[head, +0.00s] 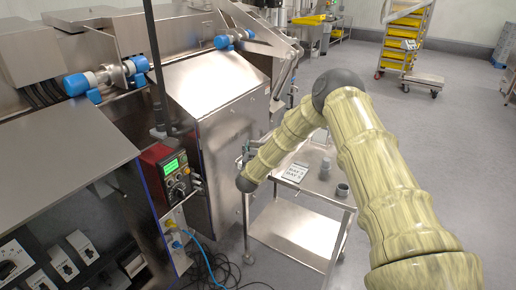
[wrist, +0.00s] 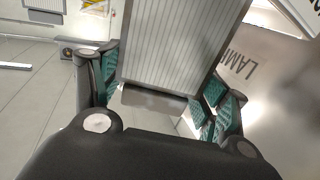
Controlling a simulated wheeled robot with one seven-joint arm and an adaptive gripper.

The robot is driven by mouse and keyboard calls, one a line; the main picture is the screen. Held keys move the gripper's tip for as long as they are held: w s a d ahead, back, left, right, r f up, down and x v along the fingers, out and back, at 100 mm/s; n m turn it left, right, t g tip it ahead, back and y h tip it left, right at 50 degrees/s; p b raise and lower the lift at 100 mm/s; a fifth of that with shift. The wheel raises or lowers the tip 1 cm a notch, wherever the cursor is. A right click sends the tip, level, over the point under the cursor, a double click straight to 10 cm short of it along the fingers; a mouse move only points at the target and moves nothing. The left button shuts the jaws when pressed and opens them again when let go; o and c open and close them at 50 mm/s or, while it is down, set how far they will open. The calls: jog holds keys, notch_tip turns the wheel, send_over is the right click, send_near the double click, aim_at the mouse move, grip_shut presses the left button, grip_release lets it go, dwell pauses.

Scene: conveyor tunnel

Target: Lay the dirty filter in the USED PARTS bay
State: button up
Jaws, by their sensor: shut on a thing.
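In the wrist view my gripper (wrist: 165,88) is shut on the filter (wrist: 178,45), a grey-white panel with fine parallel pleats and a pale frame. The green finger pads lie along its left and right sides. The filter extends away from my gripper and past the top edge of the picture. In the head view my arm crosses from the lower right toward the machine; the filter cannot be made out there, and the gripper is hidden or too small to tell. No bay marked USED PARTS can be read in either view.
A steel cart (head: 297,228) with small grey cups and a printed card (head: 296,172) stands beside the steel machine (head: 218,85). A red control box (head: 168,175) and blue hose and cables (head: 225,268) are at its left.

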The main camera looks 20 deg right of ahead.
jog(key=shift+f, duration=0.15)
jog(key=o, duration=1.5)
jog(key=shift+c, duration=0.2)
